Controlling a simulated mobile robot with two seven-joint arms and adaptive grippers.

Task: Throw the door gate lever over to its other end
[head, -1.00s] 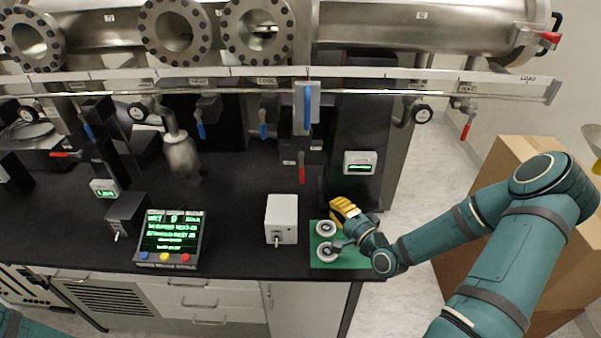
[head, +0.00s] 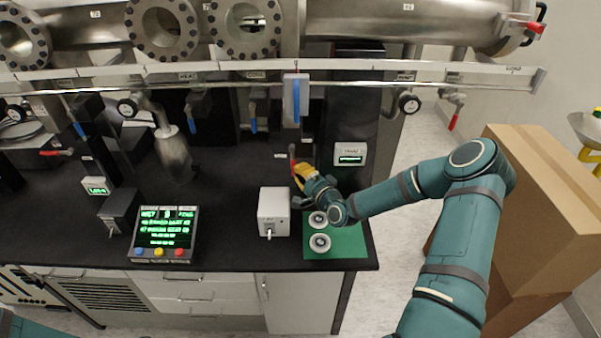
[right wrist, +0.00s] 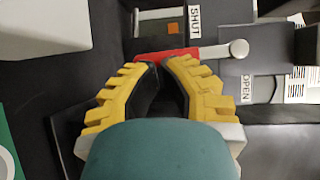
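The red door gate lever (head: 292,158) hangs below the blue-handled block in the head view. In the right wrist view the red lever (right wrist: 168,56) lies crosswise, its pale round end (right wrist: 238,49) to the right, between a SHUT label (right wrist: 195,22) and an OPEN label (right wrist: 246,88). My right gripper (head: 298,169) is at the lever. In the right wrist view its yellow fingertips (right wrist: 162,64) come together right by the lever's left part; whether they touch it I cannot tell. Nothing shows held between them. My left gripper is out of view.
A grey box with a switch (head: 273,212) stands left of my right forearm. A green mat (head: 350,243) with two round flanges (head: 319,242) lies at the bench's front right. A console (head: 163,233) is further left. Cardboard boxes (head: 550,190) stand right of the bench.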

